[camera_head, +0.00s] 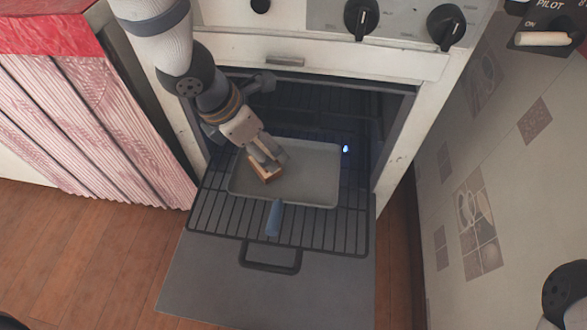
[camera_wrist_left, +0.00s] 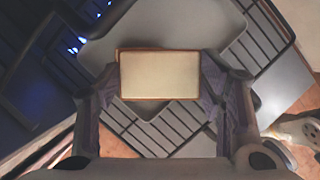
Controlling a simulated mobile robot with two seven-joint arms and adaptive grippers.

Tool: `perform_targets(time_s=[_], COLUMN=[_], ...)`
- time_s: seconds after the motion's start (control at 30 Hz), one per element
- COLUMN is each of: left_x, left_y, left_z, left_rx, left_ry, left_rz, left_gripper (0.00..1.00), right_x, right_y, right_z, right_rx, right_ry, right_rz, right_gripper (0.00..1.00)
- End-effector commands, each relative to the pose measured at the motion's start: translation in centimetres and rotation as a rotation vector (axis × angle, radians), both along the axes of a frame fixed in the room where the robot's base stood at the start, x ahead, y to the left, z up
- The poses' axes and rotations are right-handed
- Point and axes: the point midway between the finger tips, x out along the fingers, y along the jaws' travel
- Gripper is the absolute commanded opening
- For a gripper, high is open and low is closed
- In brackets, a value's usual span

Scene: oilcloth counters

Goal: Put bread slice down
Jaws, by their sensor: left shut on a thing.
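My left gripper (camera_head: 266,165) is shut on a bread slice (camera_head: 265,175), pale with a brown crust, and holds it over the left part of a grey baking tray (camera_head: 315,175). In the left wrist view the slice (camera_wrist_left: 160,75) sits between the two fingers of the left gripper (camera_wrist_left: 160,85), its flat pale face toward the camera. The tray (camera_wrist_left: 190,28) shows behind it there. I cannot tell if the slice's lower edge touches the tray.
The tray lies on a pulled-out wire rack (camera_head: 205,212) of the oven. A blue handle (camera_head: 274,217) is at the tray's front edge. The oven door (camera_head: 210,275) is open. A pink curtain (camera_head: 90,130) is left, a tiled wall (camera_head: 500,180) right.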

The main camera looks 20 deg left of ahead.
Motion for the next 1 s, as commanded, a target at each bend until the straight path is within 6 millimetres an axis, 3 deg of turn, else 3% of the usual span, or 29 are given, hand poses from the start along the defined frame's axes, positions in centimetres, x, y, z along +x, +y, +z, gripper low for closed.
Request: perform_targets(time_s=[0.1, 0.3, 0.47, 0.63, 0.97, 1.0], left_x=[1.7, 3.4, 4.1, 4.4, 4.5, 4.5], left_y=[-1.7, -3.3, -4.0, -4.4, -4.3, -4.3], left_z=[-2.4, -5.1, -6.1, -9.5, -9.7, -9.8], left_rx=[0.001, 0.000, 0.001, 0.000, 0.000, 0.000], left_ry=[0.006, 0.004, 0.003, 0.007, 0.002, 0.002], left_rz=[-0.001, -0.001, 0.000, 0.000, -0.001, 0.000], left_gripper=[0.40, 0.40, 0.40, 0.40, 0.40, 0.64], right_x=[-0.4, -0.7, -0.8, -1.2, -1.3, -1.3], right_y=[0.0, 0.1, 0.1, 0.2, 0.3, 0.3], right_z=[-1.1, -2.0, -2.3, -3.6, -3.5, -3.6], right_rx=[0.001, 0.003, 0.003, 0.004, 0.006, 0.006], right_ry=[0.016, 0.028, 0.034, 0.053, 0.054, 0.054], right_rz=[0.001, 0.002, 0.002, 0.003, 0.003, 0.003], right_gripper=[0.40, 0.40, 0.40, 0.40, 0.40, 0.40])
